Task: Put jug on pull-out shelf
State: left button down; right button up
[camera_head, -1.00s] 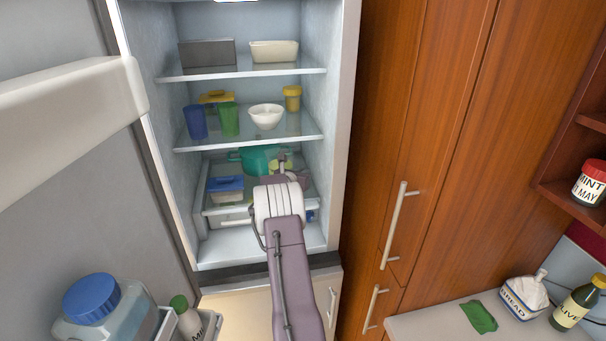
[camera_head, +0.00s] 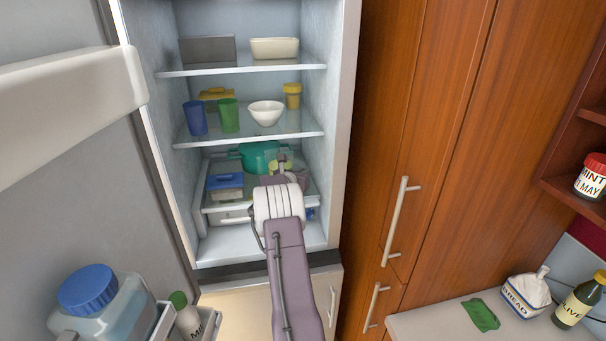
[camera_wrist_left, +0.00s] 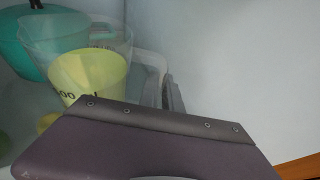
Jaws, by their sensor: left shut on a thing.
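The jug (camera_wrist_left: 88,72) is clear, with yellow contents and printed ml marks. It stands upright by the pull-out shelf (camera_head: 217,208) area low in the fridge, and shows small and partly hidden in the head view (camera_head: 281,165). My left gripper (camera_wrist_left: 172,95) is shut on the jug at its handle side; in the head view the gripper (camera_head: 287,163) reaches in from the front, its wrist hiding part of the shelf. I cannot tell whether the jug's base touches the shelf. My right gripper is not in view.
A teal pot (camera_head: 258,155) stands just behind and left of the jug. A blue-lidded box (camera_head: 225,184) is left on the same level. A glass shelf (camera_head: 250,137) with cups and a bowl (camera_head: 266,112) is above. The fridge wall (camera_head: 318,160) is close on the right.

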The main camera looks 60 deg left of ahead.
pick_arm(q)
jog(key=shift+f+b, duration=0.15)
jog(key=shift+b, duration=0.15)
jog(key=c, duration=1.5)
grip_release()
jog(key=shift+o, duration=0.2)
jog(key=shift+f, duration=0.15)
jog(key=c, duration=0.4)
